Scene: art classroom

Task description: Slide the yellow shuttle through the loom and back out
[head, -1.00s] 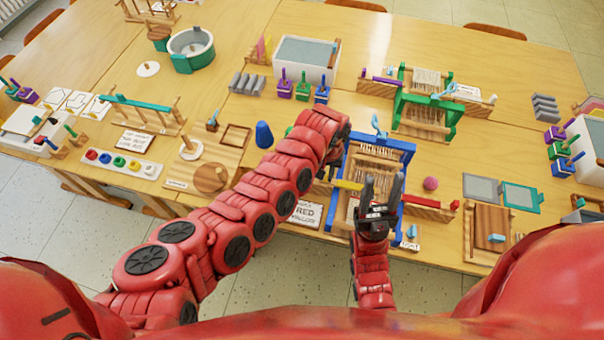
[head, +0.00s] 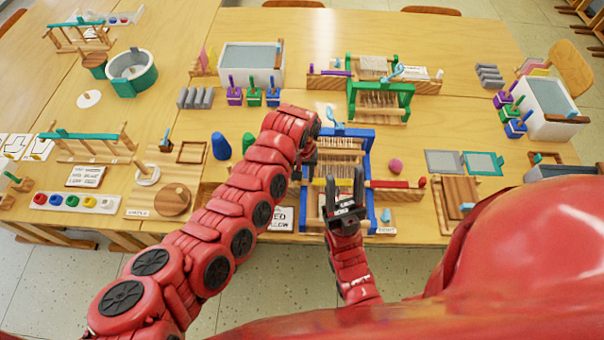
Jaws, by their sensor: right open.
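The blue-framed loom (head: 369,157) stands near the table's front edge, with pale threads across it. A short piece of the yellow shuttle (head: 319,182) shows at the loom's left part; the rest is hidden by my grippers and the frame. My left gripper (head: 308,163) is at the loom's left side, near the shuttle's left end. Its fingers are small and dark, and I cannot tell whether they hold it. My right gripper (head: 345,183) is open over the loom's front, fingers pointing away from me. Whether the shuttle lies between them is unclear.
A red shuttle (head: 390,184) lies on a wooden rail right of the loom, near a pink ball (head: 395,166). A green loom (head: 405,93) stands behind. A wooden board (head: 457,198) lies at right.

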